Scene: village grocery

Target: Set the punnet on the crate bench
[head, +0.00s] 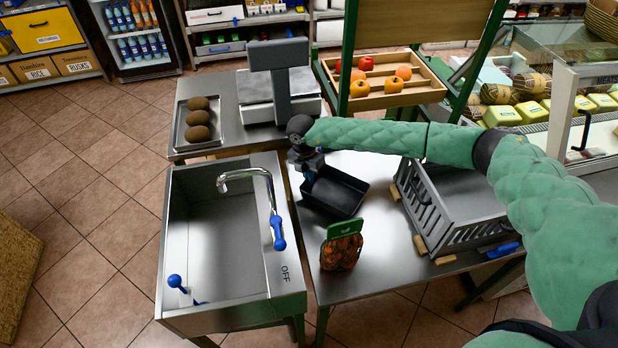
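The punnet (338,191) is a black, empty, open-topped tray above the left part of the steel crate bench (384,277). My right gripper (309,174) points down at the punnet's back left edge and appears shut on its rim. The fingertips are small and partly hidden. I cannot tell whether the punnet's underside touches the bench. My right arm reaches across from the right, over the grey crate. My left gripper is not in view.
A grey slatted crate (462,207) stands on the bench's right part. A net bag with a green label (342,247) stands just in front of the punnet. A sink (222,242) adjoins on the left. A fruit tray (383,80) and a scale (279,85) stand behind.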

